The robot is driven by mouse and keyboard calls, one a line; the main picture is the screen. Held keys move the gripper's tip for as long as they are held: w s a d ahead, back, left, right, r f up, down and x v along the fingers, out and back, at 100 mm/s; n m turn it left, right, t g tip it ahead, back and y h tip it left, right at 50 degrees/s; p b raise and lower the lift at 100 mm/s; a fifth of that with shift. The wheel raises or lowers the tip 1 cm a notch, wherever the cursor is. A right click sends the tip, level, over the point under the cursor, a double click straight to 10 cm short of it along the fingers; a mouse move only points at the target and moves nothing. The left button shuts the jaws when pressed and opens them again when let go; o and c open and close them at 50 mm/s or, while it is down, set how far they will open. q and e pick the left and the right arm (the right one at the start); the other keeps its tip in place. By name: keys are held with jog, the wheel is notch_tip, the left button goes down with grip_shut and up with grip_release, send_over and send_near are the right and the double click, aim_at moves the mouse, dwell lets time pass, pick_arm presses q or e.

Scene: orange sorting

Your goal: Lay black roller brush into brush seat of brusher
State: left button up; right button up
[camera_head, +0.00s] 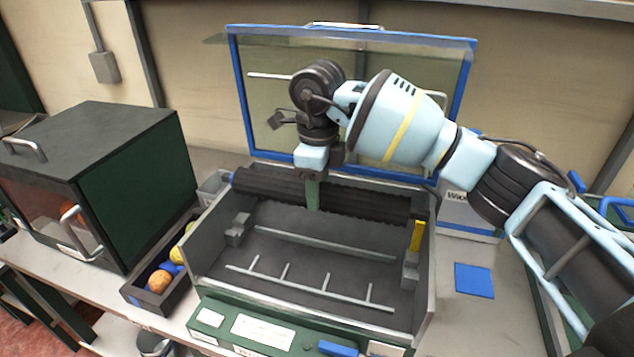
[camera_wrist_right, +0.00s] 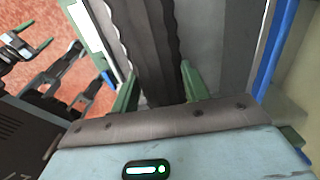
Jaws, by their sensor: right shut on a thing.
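The black roller brush (camera_head: 375,203) lies crosswise along the back of the open brusher (camera_head: 192,262). My right gripper (camera_head: 313,195) reaches down from above and is shut on the brush near its middle. In the right wrist view the brush (camera_wrist_right: 153,45) runs between the two green fingers (camera_wrist_right: 160,88). I cannot tell whether the brush touches the brusher. The brush seat shows as grey brackets inside the left wall (camera_head: 238,230) and right wall (camera_head: 411,270), in front of the brush. My left gripper (camera_wrist_right: 76,62) shows at the wrist view's left, apparently open and empty.
The brusher's clear blue-framed lid (camera_head: 237,90) stands open behind my right arm. A dark cabinet (camera_head: 150,190) and a small bin of fruit (camera_head: 133,296) are at the left. Grey rods (camera_head: 320,243) cross the brusher's floor. A blue square (camera_head: 474,281) lies at the right.

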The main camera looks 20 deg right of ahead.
jog(key=shift+f+b, duration=0.55)
jog(key=shift+f, duration=1.4)
pick_arm(q)
jog(key=s+f+g+b, duration=0.1)
jog(key=s+f+b, duration=0.2)
jog(key=f, duration=0.2)
jog(key=shift+s+d+f, duration=0.15)
jog(key=shift+f, duration=0.05)
pick_arm(e)
jog(key=shift+f, duration=5.05)
jog(key=shift+f, duration=0.25)
pick_arm(q)
jog(key=shift+s, duration=0.15)
pick_arm(e)
jog(key=o, duration=1)
jog(key=shift+f, duration=0.1)
pick_arm(q)
jog(key=shift+f, duration=0.1)
pick_arm(e)
notch_tip(320, 180, up, 8)
